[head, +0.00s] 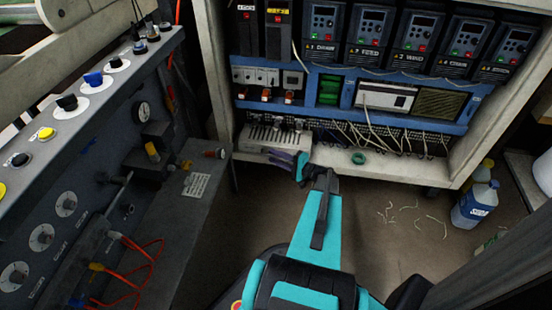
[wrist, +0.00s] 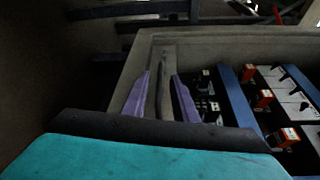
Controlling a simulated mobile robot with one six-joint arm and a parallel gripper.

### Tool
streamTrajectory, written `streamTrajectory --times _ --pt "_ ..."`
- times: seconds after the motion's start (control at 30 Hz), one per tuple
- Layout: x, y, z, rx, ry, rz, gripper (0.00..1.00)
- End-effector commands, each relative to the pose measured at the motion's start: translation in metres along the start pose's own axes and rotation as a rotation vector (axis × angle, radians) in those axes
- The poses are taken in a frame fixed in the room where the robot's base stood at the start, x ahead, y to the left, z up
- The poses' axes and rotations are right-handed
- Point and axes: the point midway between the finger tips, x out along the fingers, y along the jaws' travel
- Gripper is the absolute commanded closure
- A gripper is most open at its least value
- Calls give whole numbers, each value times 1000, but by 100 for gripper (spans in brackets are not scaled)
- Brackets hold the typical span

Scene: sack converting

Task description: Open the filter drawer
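No part is clearly marked as the filter drawer. An olive louvred panel (head: 438,104), possibly its front, sits flush at the right end of the blue rail in the open cabinet. My gripper (head: 284,158) is in front of the cabinet's lower left, near the pale bottom ledge and well to the left of that panel. In the wrist view its two purple fingers (wrist: 161,78) stand apart with nothing held between them. The cabinet's pale frame shows behind them. The louvred panel is not recognisable in the wrist view.
The cabinet (head: 215,70) holds several drives (head: 374,30), loose wires and a green ring (head: 358,158) on its ledge. A control desk (head: 85,150) with knobs and orange cables stands at left. A blue-and-white jug (head: 474,204) stands on the floor at right.

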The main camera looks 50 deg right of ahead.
Motion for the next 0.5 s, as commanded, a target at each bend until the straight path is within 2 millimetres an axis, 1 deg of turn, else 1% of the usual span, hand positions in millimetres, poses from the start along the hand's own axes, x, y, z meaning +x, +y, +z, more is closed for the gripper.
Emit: streamTrajectory --times 0.1,0.17,0.2,0.27,0.5 --pt "0 0 0 0 0 0 74" --pt "0 0 0 0 0 0 82" --pt "0 0 0 0 0 0 89" --pt "0 0 0 0 0 0 99" --pt "-1 0 0 0 1 0 100"
